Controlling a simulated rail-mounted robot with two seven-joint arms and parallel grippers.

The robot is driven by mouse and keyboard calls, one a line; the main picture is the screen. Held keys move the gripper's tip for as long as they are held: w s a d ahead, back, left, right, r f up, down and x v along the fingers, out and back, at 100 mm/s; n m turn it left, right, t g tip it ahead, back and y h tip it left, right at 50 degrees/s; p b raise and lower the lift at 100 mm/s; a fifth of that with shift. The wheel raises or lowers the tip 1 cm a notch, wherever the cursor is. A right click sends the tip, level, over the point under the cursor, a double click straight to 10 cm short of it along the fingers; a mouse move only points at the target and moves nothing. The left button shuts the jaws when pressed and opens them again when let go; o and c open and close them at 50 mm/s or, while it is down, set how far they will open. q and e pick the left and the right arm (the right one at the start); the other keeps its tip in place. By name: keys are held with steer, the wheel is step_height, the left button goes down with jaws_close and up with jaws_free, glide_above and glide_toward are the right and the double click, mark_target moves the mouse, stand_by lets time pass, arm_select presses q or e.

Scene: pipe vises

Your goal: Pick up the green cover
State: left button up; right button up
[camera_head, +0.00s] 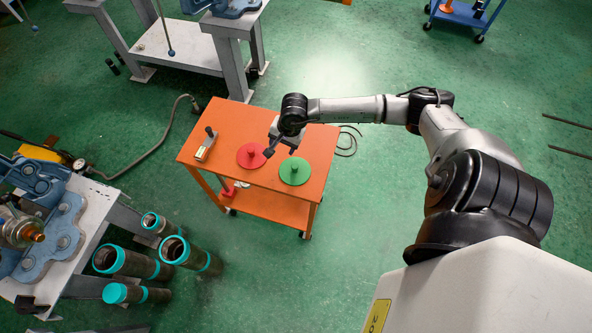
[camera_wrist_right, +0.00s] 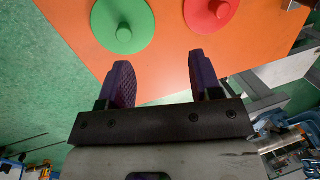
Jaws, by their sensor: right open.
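The green cover (camera_head: 295,172) is a flat disc with a round knob, lying on the right part of the orange cart top (camera_head: 262,188) in the head view. It also shows in the right wrist view (camera_wrist_right: 142,22), at the top left. The red cover (camera_head: 251,155), a similar disc, lies to its left on the same top. My right gripper (camera_head: 281,147) is above the cart between the two covers, nearer their far side. In the right wrist view its two fingers (camera_wrist_right: 160,82) are apart with nothing between them. My left gripper is not in view.
A small tool with a black handle (camera_head: 207,144) lies at the cart's left end.

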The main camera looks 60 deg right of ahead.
mark_target(295, 165)
steer(key=shift+s+d+f+n+g+h, duration=0.25)
steer(key=shift+s+f+n+g, duration=0.25)
steer(key=shift+f, duration=1.9)
steer(key=shift+s+d+f+n+g+h, duration=0.25)
steer(key=shift+s+f+n, duration=0.45)
steer(key=shift+f, duration=1.65)
steer(key=shift+s+d+f+n+g+h, duration=0.15)
steer(key=shift+s+f+n+g, duration=0.4)
steer(key=shift+f, duration=1.85)
steer(key=c, duration=1)
